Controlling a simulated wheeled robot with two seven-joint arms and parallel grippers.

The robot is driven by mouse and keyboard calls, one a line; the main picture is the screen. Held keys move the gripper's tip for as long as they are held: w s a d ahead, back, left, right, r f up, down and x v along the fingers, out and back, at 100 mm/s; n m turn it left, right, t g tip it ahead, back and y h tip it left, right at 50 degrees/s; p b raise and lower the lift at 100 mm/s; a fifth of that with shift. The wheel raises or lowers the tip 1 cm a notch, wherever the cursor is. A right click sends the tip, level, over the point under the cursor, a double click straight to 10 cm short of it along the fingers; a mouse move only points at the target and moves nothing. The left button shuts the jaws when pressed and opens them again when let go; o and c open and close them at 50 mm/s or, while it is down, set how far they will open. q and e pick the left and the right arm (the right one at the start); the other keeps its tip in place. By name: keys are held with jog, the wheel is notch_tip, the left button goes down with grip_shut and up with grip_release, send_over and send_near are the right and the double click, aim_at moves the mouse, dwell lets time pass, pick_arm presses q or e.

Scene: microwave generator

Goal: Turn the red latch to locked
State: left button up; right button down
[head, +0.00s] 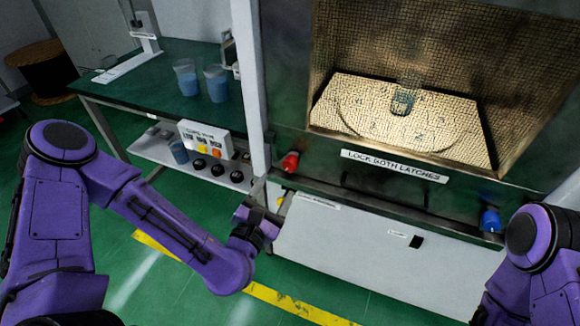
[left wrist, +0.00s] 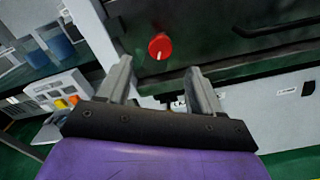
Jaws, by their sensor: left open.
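The red latch (head: 290,161) is a small red knob on the dark front frame of the microwave generator, below the left corner of the chamber opening. It also shows in the left wrist view (left wrist: 160,46), just beyond and between the fingertips. My left gripper (head: 272,194) is open and empty, just below the latch in the head view, with no visible contact. In the left wrist view its two fingers (left wrist: 158,70) are spread apart. My right arm shows at the right edge of the head view, but its gripper is out of view.
A blue latch (head: 490,221) sits at the frame's lower right. Between the latches are a "LOCK BOTH LATCHES" label (head: 394,166) and a dark handle. A glass (head: 404,98) stands in the chamber. A control box (head: 205,140) and beakers (head: 187,79) are left, beyond a white post (head: 251,85).

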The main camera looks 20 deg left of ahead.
aim_at(288, 168)
pick_arm(q)
jog(key=w+b, duration=0.2)
jog(key=w+f+b, duration=0.1)
jog(key=w+b, duration=0.1)
jog(key=b, duration=0.1)
jog(key=w, duration=0.1)
jog(key=w+p, duration=0.1)
jog(key=w, duration=0.1)
jog(key=w+r, duration=0.1)
jog(key=w, duration=0.1)
jog(key=shift+d, duration=0.35)
jog(key=shift+w+f, duration=0.1)
jog(key=shift+w, duration=0.4)
jog(key=c, duration=1)
